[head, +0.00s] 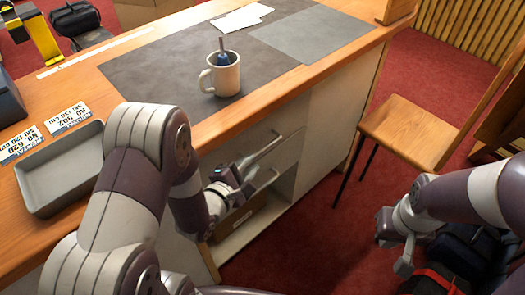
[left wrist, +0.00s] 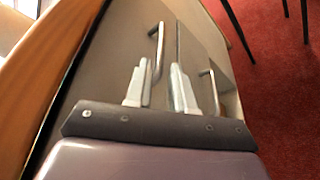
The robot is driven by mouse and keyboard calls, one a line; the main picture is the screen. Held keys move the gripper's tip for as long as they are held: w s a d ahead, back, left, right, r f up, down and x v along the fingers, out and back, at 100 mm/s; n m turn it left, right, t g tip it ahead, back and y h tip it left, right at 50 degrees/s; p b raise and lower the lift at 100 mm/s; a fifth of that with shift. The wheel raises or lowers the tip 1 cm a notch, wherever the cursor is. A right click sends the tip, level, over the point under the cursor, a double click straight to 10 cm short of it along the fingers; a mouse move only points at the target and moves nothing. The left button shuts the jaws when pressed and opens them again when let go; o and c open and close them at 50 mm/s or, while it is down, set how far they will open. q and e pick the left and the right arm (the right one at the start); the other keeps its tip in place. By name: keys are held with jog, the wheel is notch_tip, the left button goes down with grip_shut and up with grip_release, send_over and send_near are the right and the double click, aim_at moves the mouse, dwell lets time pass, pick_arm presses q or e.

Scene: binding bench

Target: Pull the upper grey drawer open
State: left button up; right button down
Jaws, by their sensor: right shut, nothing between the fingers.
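The upper grey drawer (left wrist: 118,48) is the panel just under the bench top's edge in the left wrist view; it looks closed. It also shows in the head view (head: 287,121), partly behind my left arm. Its bar handle (left wrist: 157,48) runs into the gap between my left fingers. My left gripper (left wrist: 159,88) is open, with one finger on each side of the handle's line; contact cannot be told. In the head view my left gripper (head: 238,172) is in front of the drawers. My right gripper (head: 403,262) is shut and empty, away at the right.
A lower drawer with its own handle (left wrist: 213,88) lies beside the upper one. A brown box (head: 238,221) sits in the open space below. A mug (head: 226,80), a grey tray (head: 62,172) and mats are on the bench. A chair (head: 410,130) stands to the right.

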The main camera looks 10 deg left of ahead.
aim_at(262, 149)
pick_arm(q)
jog(key=x, duration=0.8)
jog(key=shift+b, duration=0.4)
grip_shut()
